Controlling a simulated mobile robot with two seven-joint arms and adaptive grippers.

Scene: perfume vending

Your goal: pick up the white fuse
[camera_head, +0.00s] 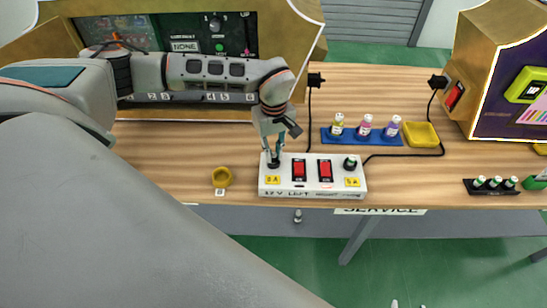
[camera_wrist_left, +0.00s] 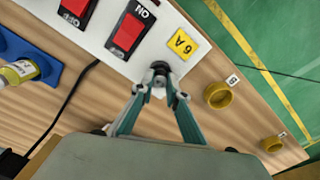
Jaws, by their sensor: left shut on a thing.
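A white switch box (camera_head: 312,190) with two red rocker switches sits at the table's front edge; it also shows in the left wrist view (camera_wrist_left: 95,35). My left gripper (camera_head: 273,160) points down at the box's left end. In the left wrist view its fingertips (camera_wrist_left: 159,76) are shut on a small dark fuse cap (camera_wrist_left: 160,67) beside a yellow 6 A label (camera_wrist_left: 182,44). I cannot tell whether the cap is seated or lifted. No white fuse body is visible. A second dark fuse cap (camera_head: 350,163) stands at the box's right end. My right gripper is not in view.
A yellow cup (camera_head: 221,176) stands left of the box. Behind are a blue rack (camera_head: 352,139) with three bottles and a yellow tray (camera_head: 420,134). Black cables run behind the box. A gold-framed panel (camera_head: 203,42) stands at the back left, a purple-sided machine (camera_head: 500,95) at right.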

